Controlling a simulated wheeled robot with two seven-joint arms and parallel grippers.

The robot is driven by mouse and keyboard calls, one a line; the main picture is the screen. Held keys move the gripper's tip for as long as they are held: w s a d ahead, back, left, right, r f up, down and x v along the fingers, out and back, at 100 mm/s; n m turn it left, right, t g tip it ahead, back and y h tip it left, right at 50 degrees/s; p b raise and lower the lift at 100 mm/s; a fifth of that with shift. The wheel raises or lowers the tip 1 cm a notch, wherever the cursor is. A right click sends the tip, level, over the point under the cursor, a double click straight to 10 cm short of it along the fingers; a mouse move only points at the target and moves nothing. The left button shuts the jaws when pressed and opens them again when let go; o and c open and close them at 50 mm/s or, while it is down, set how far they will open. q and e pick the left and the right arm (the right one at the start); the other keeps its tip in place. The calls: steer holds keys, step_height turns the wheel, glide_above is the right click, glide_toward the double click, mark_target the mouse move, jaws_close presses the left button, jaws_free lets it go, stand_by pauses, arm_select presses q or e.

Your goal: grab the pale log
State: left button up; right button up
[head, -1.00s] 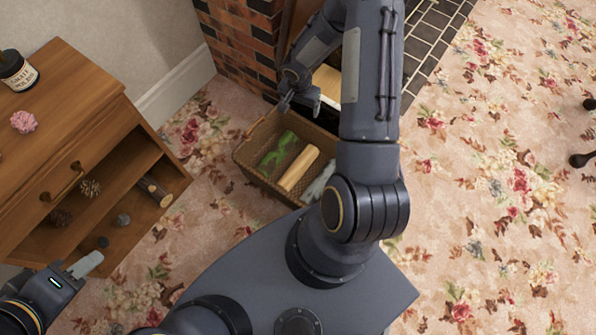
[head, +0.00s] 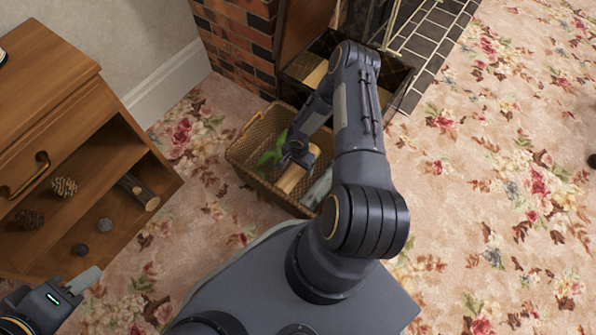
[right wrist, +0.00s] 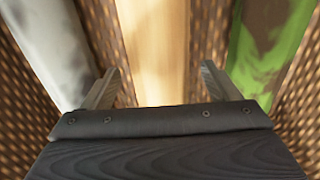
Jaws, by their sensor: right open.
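The pale log (head: 290,182) lies in a wicker basket (head: 243,165), between a green mossy log (head: 270,157) and a grey-white log (head: 318,190). My right gripper (head: 296,160) is over the basket, above the pale log and hiding part of it. In the right wrist view my right gripper (right wrist: 157,88) is open, one finger on each side of the pale log (right wrist: 153,45). I cannot tell whether the fingers touch it. My left gripper (head: 75,285) is at the lower left, away from the basket; its jaw opening is not clear.
A wooden cabinet (head: 95,95) stands at the left, with pinecones, dark stones and a dark log (head: 138,190) on its open shelf. A dark box (head: 400,80) holding pale wood stands behind the basket by the brick fireplace (head: 235,40).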

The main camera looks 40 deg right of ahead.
steer(key=shift+f, duration=0.4)
steer(key=shift+c, duration=0.2)
steer(key=c, duration=1.2)
steer(key=shift+r, duration=0.1)
steer(key=shift+c, duration=0.4)
steer(key=shift+r, duration=0.1)
